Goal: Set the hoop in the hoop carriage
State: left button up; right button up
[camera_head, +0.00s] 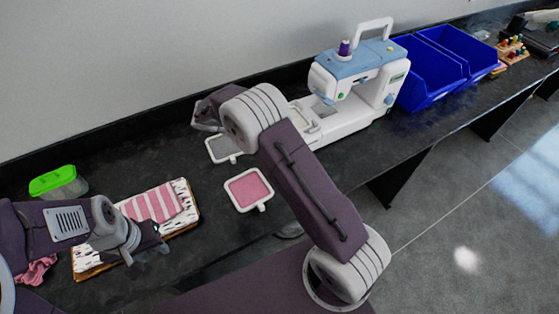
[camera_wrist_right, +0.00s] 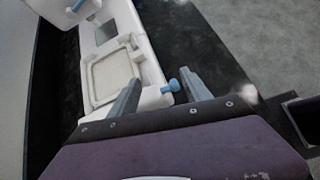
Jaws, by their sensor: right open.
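A square white hoop with pink cloth (camera_head: 248,188) lies flat on the dark bench. My left gripper (camera_head: 146,250) looks open and empty, over the front edge of the folded cloth.
The white and blue sewing machine (camera_head: 352,80) stands behind my right arm. Blue bins (camera_head: 432,75) are to its right. A green-lidded box (camera_head: 55,181) and folded cloths (camera_head: 155,203) lie at left. Bare bench surrounds the pink hoop.

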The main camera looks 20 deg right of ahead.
jog(key=s+a+m+y, duration=0.2)
jog(key=s+m+y, duration=0.3)
jog(key=s+m, duration=0.3)
jog(key=s+a+m+t+y, duration=0.1)
jog(key=s+a+m+y, duration=0.2)
jog(key=s+m, duration=0.5)
jog(key=s+f+y, duration=0.1)
jog(key=s, duration=0.3)
jog(key=shift+m+y, duration=0.3)
jog(key=shift+y, duration=0.1)
jog(key=shift+a, duration=0.1)
